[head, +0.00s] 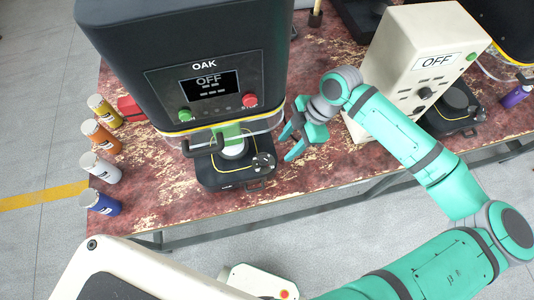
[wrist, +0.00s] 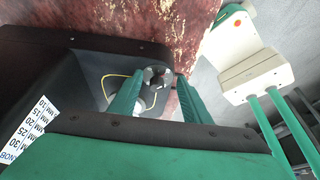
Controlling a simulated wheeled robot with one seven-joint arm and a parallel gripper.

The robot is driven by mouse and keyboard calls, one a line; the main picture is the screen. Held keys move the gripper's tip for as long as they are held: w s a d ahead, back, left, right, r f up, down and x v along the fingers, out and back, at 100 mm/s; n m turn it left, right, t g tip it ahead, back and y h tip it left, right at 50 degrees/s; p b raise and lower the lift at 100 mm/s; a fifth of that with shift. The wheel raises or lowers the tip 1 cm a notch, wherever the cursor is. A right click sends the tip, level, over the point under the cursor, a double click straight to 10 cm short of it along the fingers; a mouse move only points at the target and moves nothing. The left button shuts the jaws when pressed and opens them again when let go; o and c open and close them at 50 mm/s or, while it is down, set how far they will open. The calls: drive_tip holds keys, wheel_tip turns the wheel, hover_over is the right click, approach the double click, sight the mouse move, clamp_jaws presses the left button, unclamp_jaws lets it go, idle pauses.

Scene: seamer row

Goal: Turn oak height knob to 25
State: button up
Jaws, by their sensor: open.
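The black OAK machine (head: 185,60) stands on the red worn table, its display reading OFF. A small dark round knob (head: 263,161) sits at the front right of its base plate; it also shows in the wrist view (wrist: 157,76), where its pointer setting is too small to read. A white label strip (wrist: 28,128) with MM numbers from 10 to 30 and the word KNOB shows at the left of the wrist view. My gripper (head: 288,142) is open and empty, just right of the knob. In the wrist view the fingers (wrist: 158,100) lie either side of the knob's near side, apparently not touching it.
Several cans (head: 100,137) stand along the table's left edge, by a red block (head: 131,108). A cream machine (head: 420,60), also reading OFF, stands to the right behind my arm. The table's front edge (head: 320,205) is close to the OAK base.

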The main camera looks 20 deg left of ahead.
hover_over(264, 158)
drive_tip(key=w+d, duration=0.1)
drive_tip(key=d, duration=0.1)
drive_tip(key=x, duration=0.3)
drive_tip(key=shift+f, duration=0.25)
drive_tip(key=shift+a+f, duration=0.25)
drive_tip(key=shift+f, duration=0.4)
drive_tip(key=shift+c, duration=0.4)
drive_tip(key=c, duration=1)
